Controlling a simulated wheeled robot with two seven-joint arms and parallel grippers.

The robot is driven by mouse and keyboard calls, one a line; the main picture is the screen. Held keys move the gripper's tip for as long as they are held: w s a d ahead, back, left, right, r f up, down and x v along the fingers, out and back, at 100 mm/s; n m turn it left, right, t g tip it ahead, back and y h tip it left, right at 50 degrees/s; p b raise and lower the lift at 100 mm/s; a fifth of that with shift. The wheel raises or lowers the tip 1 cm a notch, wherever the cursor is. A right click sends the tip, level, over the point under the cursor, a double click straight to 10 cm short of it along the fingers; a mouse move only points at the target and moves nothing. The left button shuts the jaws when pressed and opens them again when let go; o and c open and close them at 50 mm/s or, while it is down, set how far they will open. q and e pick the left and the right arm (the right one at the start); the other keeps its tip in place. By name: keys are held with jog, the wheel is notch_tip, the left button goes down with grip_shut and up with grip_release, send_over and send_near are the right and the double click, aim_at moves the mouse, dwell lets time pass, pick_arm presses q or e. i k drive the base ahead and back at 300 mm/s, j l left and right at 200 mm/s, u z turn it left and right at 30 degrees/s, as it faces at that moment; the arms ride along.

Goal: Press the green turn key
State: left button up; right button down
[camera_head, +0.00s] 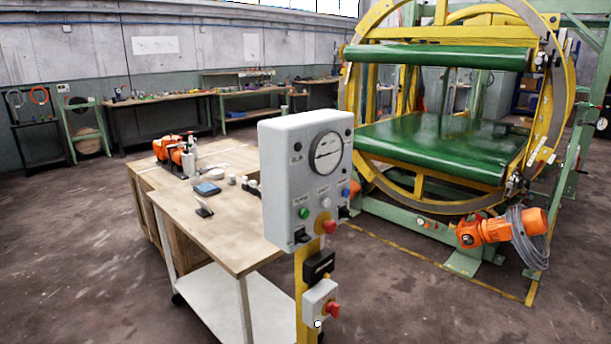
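The green turn key (304,213) is a small round green control at the lower left of a grey control box (281,170). The box stands on a yellow post (299,285) in the middle of the head view and its front faces me. A grey knob, a blue button (346,192) and a red knob (328,227) are to the right of the green key, and a large round dial (327,153) is above it. Neither of my grippers is in view, and nothing covers the green key.
A wooden workbench (235,240) with tools stands left of and behind the post. A lower switch box with a red knob (332,308) is on the post. The large ring machine (440,140) with green rollers stands behind right. The floor at front left and right is clear.

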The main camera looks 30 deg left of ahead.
aim_at(304, 213)
jog(key=u, duration=0.95)
